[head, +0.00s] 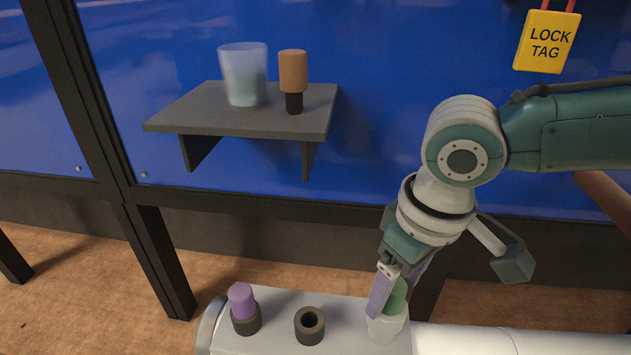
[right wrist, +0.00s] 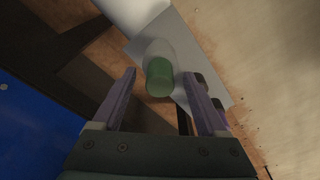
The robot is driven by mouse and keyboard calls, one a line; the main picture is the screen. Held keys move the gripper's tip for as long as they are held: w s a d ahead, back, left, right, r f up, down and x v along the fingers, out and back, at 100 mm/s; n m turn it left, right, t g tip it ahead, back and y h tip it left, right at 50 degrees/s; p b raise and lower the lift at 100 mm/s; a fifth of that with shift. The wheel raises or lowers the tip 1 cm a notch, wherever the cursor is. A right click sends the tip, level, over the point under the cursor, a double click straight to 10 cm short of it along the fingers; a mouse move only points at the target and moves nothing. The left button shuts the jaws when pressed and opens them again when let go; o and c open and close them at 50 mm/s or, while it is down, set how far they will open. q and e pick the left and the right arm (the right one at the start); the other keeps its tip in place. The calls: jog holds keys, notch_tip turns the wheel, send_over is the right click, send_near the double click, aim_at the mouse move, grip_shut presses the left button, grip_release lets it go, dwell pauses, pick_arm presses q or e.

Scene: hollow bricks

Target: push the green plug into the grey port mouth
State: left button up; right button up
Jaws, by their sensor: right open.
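The green plug (head: 397,297) stands in a pale, translucent cup (head: 387,328) on a light grey platform. My right gripper (head: 393,287) points down at the plug. In the right wrist view, its two purple fingers are open, with the green plug (right wrist: 159,77) showing between them. I cannot tell whether either finger touches it. A dark grey-brown port (head: 310,326) with an empty round mouth stands on the platform left of the cup. My left gripper is not in view.
A purple plug (head: 241,300) sits in another dark port (head: 246,322) at the platform's left. A wall shelf (head: 190,113) holds a translucent cup (head: 244,75) and an orange-brown plug (head: 293,72). A yellow lock tag (head: 548,42) hangs upper right.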

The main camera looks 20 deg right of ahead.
jog(key=r+p, duration=0.1)
jog(key=r, duration=0.1)
jog(key=r+p, duration=0.1)
jog(key=r, duration=0.2)
jog(key=s+r+p, duration=0.1)
jog(key=r, duration=0.2)
jog(key=shift+d+r, duration=0.1)
jog(key=shift+d, duration=0.05)
jog(key=shift+r+p, duration=0.35)
jog(key=shift+r, duration=0.1)
jog(key=shift+s+r, duration=0.1)
jog(key=s+a+r+n+t+y+p, duration=0.1)
jog(key=s+a+r+n+y+p, duration=0.15)
jog(key=a+r+p, duration=0.45)
jog(key=s+a+r+n+y+p, duration=0.1)
jog(key=s+a+r+p, duration=0.3)
jog(key=a+r+p, duration=0.25)
jog(key=s+d+r+m+t+h+p, duration=0.1)
jog(key=s+d+r+m+h+p, duration=0.1)
jog(key=s+d+r+p, duration=0.4)
jog(key=s+d+r+m+h+p, duration=0.2)
jog(key=d+r+p, duration=0.2)
jog(key=r+p, duration=0.45)
notch_tip(320, 180, up, 36)
jog(key=p, duration=3.5)
